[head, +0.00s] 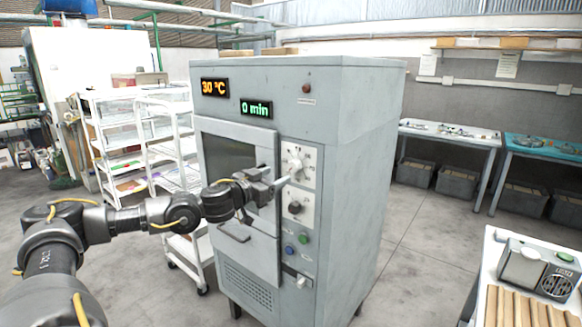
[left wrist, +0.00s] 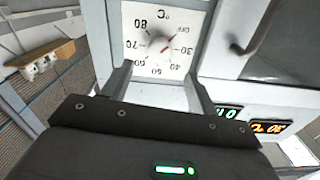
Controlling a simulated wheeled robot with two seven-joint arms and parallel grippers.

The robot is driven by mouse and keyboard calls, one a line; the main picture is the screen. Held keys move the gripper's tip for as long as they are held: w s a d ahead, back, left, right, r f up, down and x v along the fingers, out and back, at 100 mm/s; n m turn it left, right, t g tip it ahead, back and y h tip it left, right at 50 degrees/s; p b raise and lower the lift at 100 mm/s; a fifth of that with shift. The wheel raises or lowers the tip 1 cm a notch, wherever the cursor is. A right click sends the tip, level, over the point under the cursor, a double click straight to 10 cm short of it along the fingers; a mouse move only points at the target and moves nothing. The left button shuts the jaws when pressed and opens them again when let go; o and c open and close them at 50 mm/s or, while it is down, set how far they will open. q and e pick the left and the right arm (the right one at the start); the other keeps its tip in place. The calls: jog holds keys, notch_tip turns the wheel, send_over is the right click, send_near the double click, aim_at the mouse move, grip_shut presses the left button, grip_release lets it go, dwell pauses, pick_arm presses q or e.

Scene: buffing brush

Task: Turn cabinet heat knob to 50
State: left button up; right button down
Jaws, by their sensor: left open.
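The grey cabinet (head: 362,150) stands in the middle of the head view. Its heat knob (head: 295,165) sits on a white dial plate at the upper right of the front; it also shows in the left wrist view (left wrist: 157,46). The temperature display (head: 214,87) reads 30 °C. My left gripper (head: 280,184) is open in front of the dial, just below the knob in the head view. In the left wrist view its fingers (left wrist: 161,75) are spread, with the knob beyond them and nothing held. My right gripper is not in view.
A second knob (head: 295,208) sits below the heat knob, with green and blue buttons under it. The timer display (head: 256,108) reads 0 min. A door handle (left wrist: 245,42) is near the dial. A bench (head: 490,262) stands at the right front, and white racks (head: 150,130) stand left.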

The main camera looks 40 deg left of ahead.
aim_at(292, 168)
pick_arm(q)
jog(key=w+p, duration=0.2)
jog(key=w, duration=0.5)
jog(key=shift+w+r, duration=0.1)
jog(key=shift+w, duration=0.65)
jog(key=shift+a, duration=0.1)
jog(key=shift+c, duration=0.7)
jog(key=c, duration=0.9)
jog(key=shift+o, duration=0.2)
